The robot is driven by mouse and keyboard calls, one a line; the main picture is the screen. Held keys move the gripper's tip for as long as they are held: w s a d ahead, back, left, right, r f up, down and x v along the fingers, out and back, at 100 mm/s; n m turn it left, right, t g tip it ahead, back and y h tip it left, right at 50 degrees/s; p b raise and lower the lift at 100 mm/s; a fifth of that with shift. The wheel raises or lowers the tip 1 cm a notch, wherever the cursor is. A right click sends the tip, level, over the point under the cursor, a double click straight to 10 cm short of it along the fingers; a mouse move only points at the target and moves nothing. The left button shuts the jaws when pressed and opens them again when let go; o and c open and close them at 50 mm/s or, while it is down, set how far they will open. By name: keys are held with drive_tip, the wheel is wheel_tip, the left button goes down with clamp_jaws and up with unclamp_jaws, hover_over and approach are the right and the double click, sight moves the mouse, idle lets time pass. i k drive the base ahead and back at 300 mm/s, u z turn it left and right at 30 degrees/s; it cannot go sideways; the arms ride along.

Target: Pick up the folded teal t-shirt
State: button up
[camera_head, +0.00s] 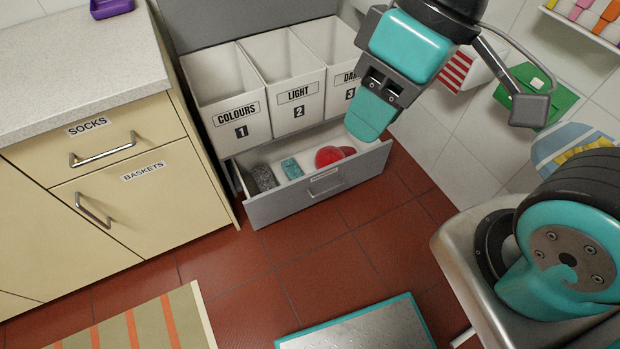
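A small teal folded-looking bundle (291,168) lies in the open grey drawer, between a dark grey item and a red item. It looks like the folded teal t-shirt, though it is too small to make out its folds. My gripper (370,116) hangs above the right part of the drawer, up and to the right of the bundle and apart from it in the picture. Its teal end points downward. One finger hides the other from this side, so its opening and anything between the fingers cannot be made out.
The drawer (318,190) stands out below white bins marked COLOURS (226,95), LIGHT (290,80) and a partly hidden third. A dark grey item (263,178) and a red item (329,156) flank the bundle. A cream cabinet (130,205) stands left.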

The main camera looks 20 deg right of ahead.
sight(291, 168)
drive_tip(key=u, duration=0.45)
drive_tip(key=i, duration=1.3)
drive_tip(key=u, duration=0.3)
